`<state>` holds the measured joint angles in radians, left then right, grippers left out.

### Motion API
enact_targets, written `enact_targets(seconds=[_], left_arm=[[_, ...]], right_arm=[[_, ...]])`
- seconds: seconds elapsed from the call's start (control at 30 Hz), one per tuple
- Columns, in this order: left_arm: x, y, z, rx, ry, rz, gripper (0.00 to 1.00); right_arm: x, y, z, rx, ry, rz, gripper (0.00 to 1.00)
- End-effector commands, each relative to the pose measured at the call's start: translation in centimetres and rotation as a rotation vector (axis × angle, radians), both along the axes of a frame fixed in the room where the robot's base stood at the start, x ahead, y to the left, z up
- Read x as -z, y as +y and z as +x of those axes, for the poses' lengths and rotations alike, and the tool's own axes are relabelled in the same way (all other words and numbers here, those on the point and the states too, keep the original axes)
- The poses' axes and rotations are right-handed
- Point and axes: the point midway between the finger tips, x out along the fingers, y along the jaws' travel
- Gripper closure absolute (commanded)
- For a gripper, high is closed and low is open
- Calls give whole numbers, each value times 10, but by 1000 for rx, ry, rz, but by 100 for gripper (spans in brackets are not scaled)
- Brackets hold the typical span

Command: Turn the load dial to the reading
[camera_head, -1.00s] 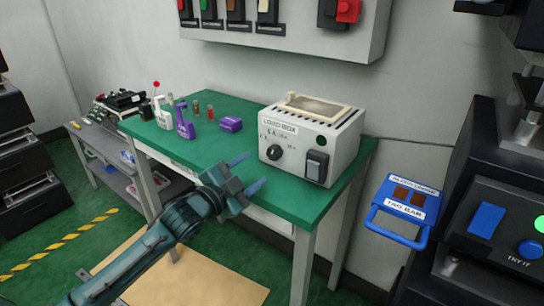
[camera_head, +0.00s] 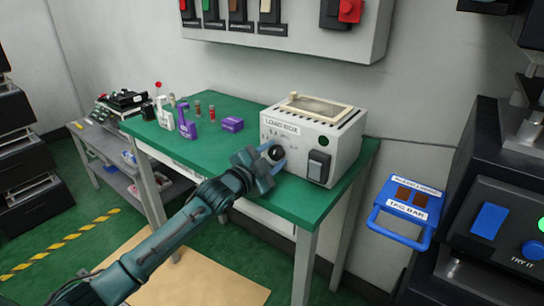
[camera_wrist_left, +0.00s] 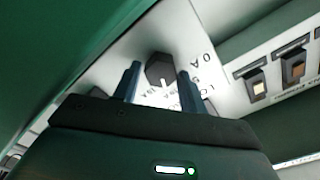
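The load box (camera_head: 345,145) is a white case on the green bench, with a dark load dial (camera_head: 277,153) on its front. My left gripper (camera_head: 276,155) is at the dial, fingers open, one on each side of the knob. In the left wrist view the dark dial (camera_wrist_left: 159,66) sits between the fingertips of the left gripper (camera_wrist_left: 158,72), with a small gap visible to each finger. A white mark shows on the panel side of the knob toward me. The printed scale is partly hidden and too small to read fully. My right gripper is not in view.
A black rocker switch (camera_head: 318,166) and green lamp (camera_head: 323,141) are right of the dial.

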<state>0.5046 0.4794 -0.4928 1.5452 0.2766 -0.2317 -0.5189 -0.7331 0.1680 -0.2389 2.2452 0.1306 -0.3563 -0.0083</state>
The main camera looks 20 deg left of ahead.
Motion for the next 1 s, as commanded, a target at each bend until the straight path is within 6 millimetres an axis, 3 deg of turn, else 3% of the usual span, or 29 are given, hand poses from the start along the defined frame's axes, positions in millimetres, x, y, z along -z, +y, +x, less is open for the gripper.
enact_targets(seconds=[0.4,0.77,1.0], left_arm=[[0,0,0,0,0,0,91],[-2,0,0,-1,25,-63,91],[-4,1,0,-1,83,-222,91]], right_arm=[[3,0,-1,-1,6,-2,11],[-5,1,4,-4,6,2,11],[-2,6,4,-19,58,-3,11]])
